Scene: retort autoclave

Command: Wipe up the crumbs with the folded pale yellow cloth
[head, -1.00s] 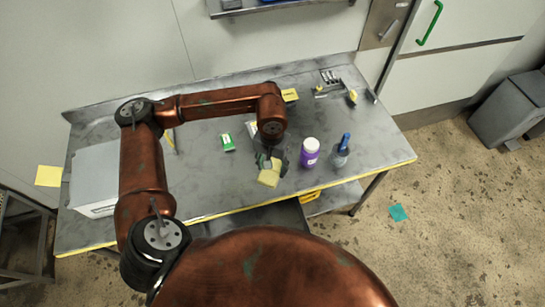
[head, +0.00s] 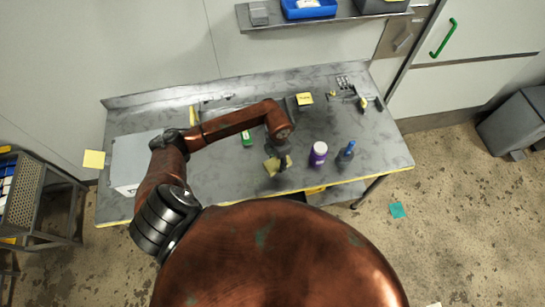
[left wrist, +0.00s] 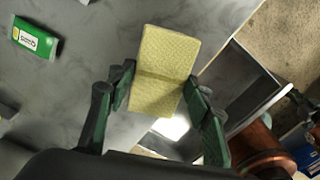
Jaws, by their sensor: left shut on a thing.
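The folded pale yellow cloth (left wrist: 165,70) is in my left gripper (left wrist: 158,95), between its two green-sided fingers in the left wrist view. I cannot tell whether the cloth touches the table top. I cannot make out any crumbs in these frames; the table top has dark smudges. My right gripper is not in view.
A purple bottle (head: 318,153) and a dark blue bottle (head: 347,150) stand right of the cloth. A green box (head: 246,138) lies behind it. A grey case (head: 130,165) is at the left.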

